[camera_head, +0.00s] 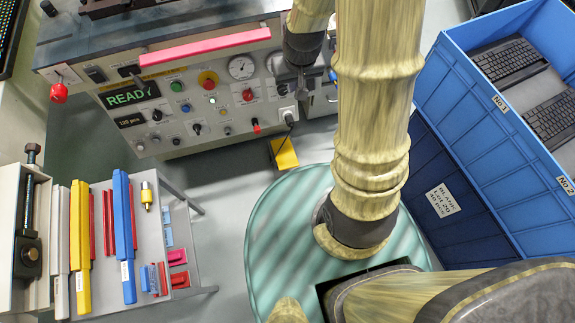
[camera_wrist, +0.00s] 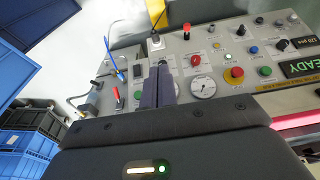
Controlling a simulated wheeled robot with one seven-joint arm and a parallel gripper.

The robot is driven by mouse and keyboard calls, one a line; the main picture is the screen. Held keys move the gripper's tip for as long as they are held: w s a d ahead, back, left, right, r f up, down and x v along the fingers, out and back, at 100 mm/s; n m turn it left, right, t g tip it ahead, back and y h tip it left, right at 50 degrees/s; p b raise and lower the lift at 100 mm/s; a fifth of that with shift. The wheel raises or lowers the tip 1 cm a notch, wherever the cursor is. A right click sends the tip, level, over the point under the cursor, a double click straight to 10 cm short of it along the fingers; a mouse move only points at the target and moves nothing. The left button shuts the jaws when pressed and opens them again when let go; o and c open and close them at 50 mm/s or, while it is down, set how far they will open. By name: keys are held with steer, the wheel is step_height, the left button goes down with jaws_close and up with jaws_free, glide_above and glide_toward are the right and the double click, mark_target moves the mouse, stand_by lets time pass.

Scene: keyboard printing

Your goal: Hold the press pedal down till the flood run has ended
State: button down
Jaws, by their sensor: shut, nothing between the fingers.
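The yellow press pedal (camera_head: 284,153) rests on the floor below the front of the machine, with a dark cable running up from it to the panel. Its yellow edge also shows at the top of the wrist view (camera_wrist: 156,12). My gripper (camera_head: 302,88) is in front of the right part of the control panel (camera_head: 180,107), above the pedal and apart from it. In the wrist view its fingers (camera_wrist: 158,86) are together and empty, pointing towards the panel. The green display (camera_head: 130,95) reads READY.
A blue crate (camera_head: 450,75) with black keyboards stands on the right. A side table (camera_head: 150,275) with coloured bars is at the left. A red-knobbed lever (camera_head: 59,93) and a pink bar (camera_head: 205,46) sit on the machine. Open floor lies around the pedal.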

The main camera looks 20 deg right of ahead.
steer(key=w+f+b, duration=0.3)
steer(key=f+b, duration=0.8)
steer(key=f, duration=0.9)
steer(key=w+f+b, duration=0.2)
steer(key=f+b, duration=0.9)
steer(key=f, duration=1)
steer(key=shift+w+f+g+b, duration=0.15)
steer(key=shift+w+g+b, duration=0.15)
steer(key=shift+w, duration=0.1)
steer(key=b, duration=0.9)
glide_above(287, 162)
steer(key=f, duration=1.9)
steer(key=shift+w+f, duration=0.3)
steer(key=shift+w, duration=0.1)
steer(key=f+b, duration=0.1)
steer(key=s+f+b, duration=0.1)
steer(key=f, duration=0.1)
steer(key=shift+f, duration=0.15)
steer(key=shift+s+f+b, duration=0.1)
steer(key=shift+f+b, duration=0.25)
steer(key=shift+b, duration=0.05)
steer(key=shift+s, duration=0.1)
